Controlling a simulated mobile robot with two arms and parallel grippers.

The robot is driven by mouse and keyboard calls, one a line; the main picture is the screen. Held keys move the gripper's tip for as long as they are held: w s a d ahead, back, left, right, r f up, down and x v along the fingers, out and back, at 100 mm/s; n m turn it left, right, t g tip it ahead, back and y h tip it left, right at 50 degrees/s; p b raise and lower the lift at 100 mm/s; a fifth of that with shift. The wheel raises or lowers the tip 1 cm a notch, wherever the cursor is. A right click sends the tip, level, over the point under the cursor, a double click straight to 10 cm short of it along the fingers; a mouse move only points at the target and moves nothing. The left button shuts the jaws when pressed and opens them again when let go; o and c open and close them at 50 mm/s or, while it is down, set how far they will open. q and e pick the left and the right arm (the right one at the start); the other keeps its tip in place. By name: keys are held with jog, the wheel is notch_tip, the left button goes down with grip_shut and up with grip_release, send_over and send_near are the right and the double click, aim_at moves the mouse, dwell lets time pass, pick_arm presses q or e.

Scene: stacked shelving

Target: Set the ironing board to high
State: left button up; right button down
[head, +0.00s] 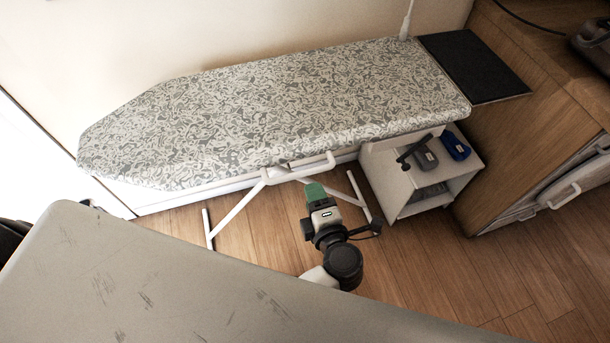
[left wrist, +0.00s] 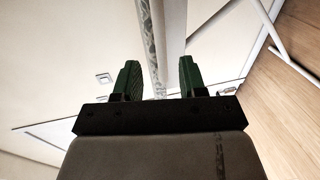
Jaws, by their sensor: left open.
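The ironing board (head: 270,105) has a grey-and-white patterned cover and stands along the wall, its pointed end at the left. Its white crossed legs (head: 238,212) reach the wooden floor. A white bar or handle (head: 318,169) shows under its front edge. My left gripper (head: 314,191) is just in front of and below that edge, near the bar. In the left wrist view its green fingers (left wrist: 158,78) are apart. The board's patterned edge (left wrist: 152,45) and a pale surface run beyond the gap between them; contact cannot be seen. My right gripper is not in view.
A black pad (head: 474,66) adjoins the board's right end. A small white shelf unit (head: 390,180) with grey and blue items (head: 455,146) stands below it. A wooden cabinet (head: 535,120) closes off the right. The floor (head: 430,265) in front is clear.

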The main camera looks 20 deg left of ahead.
aim_at(304, 172)
pick_arm(q)
jog(key=b+x, duration=0.2)
jog(key=x, duration=0.6)
jog(key=shift+w, duration=0.1)
grip_shut()
